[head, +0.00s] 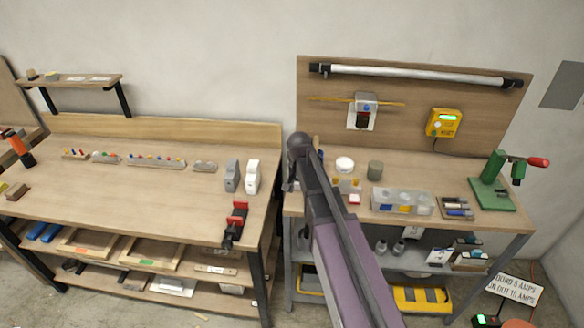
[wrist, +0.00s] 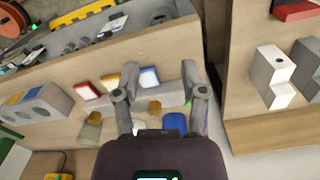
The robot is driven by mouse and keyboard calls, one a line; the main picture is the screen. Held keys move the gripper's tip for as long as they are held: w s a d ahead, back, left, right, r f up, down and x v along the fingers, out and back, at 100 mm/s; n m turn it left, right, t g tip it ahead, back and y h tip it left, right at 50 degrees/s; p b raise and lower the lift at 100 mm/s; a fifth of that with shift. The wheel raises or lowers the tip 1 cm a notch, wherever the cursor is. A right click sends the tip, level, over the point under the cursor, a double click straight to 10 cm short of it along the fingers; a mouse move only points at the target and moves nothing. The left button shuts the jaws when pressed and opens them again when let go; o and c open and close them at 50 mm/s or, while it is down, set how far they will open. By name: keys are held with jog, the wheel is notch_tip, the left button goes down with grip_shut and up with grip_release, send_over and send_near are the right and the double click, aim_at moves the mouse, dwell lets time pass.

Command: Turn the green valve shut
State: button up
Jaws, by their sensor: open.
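I cannot make out a green valve for certain in either view. A green bench device (head: 492,182) with a red-ended handle stands at the right end of the right bench, and I cannot tell that it is a valve. My gripper (wrist: 159,72) is open in the wrist view, its two fingers apart above the right bench. Between and beside the fingers lies a pale grey part with yellow-brown knobs (wrist: 155,107). A blue piece (wrist: 174,122) sits close to the right finger, partly hidden by my gripper. In the head view my arm hides that area.

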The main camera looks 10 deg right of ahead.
jog(key=w+r+m+p, duration=0.4)
jog(key=w+r+p, duration=0.2)
jog(key=w, duration=0.6)
notch_tip(320, 180, up, 2)
jog(key=shift+w+r+m+p, duration=0.1)
jog(key=shift+w+m+p, duration=0.05)
jog(key=shift+m+p, duration=0.25)
jog(key=shift+f, duration=0.2)
notch_tip(320, 180, down, 14)
jog(key=b, duration=1.4)
jog(key=shift+r, duration=0.25)
grip_shut()
